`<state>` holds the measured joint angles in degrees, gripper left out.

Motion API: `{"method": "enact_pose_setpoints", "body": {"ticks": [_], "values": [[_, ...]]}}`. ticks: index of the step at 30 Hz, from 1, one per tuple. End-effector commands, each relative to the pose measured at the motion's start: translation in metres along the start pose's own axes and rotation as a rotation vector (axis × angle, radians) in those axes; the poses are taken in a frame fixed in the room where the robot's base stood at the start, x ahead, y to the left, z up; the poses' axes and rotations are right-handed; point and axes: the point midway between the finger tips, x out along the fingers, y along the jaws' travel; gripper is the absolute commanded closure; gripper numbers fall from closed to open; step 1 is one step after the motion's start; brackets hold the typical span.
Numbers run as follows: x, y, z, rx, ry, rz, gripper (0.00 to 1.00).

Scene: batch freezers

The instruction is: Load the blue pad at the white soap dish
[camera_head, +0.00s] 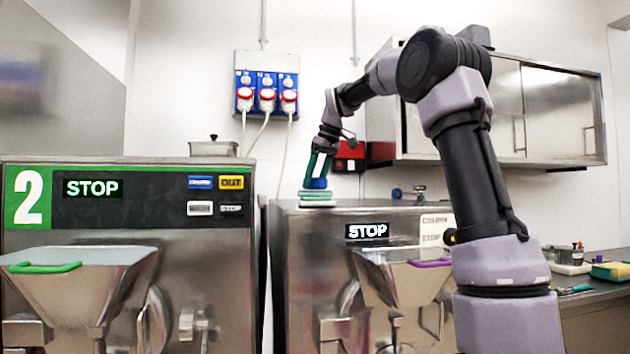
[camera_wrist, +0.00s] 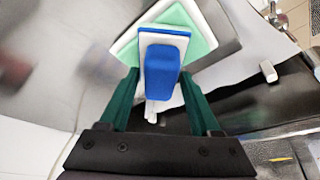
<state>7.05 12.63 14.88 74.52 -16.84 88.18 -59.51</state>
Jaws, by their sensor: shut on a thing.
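The blue pad (camera_wrist: 162,68) has a white layer and sits between the green fingers of my gripper (camera_wrist: 159,76) in the wrist view. My gripper (camera_head: 319,172) is shut on it over the top of the right-hand machine, where the pad (camera_head: 316,183) shows low between the fingers. Directly below is a pale green square layer (camera_wrist: 200,42) with a white square piece (camera_wrist: 128,42), apparently the white soap dish, turned at an angle to the pad. In the head view the white piece (camera_head: 317,204) lies on the machine top. I cannot tell whether the pad touches the green layer.
The right machine (camera_head: 300,260) and the left machine (camera_head: 150,215) have steel tops; a lidded pot (camera_head: 213,147) stands on the left one. A tap (camera_head: 408,193) is behind the right one. A wall cabinet (camera_head: 560,110) hangs behind my arm. A counter at right holds small items.

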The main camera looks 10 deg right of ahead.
Motion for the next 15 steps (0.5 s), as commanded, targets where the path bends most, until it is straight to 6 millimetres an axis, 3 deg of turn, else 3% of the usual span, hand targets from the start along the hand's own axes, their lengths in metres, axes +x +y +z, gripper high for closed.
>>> {"method": "enact_pose_setpoints", "body": {"ticks": [8, 15], "values": [[0.002, 0.000, 0.001, 0.002, -0.006, -0.005, 0.80], [-0.016, 0.000, -0.007, 0.000, -0.003, -0.002, 0.80]]}}
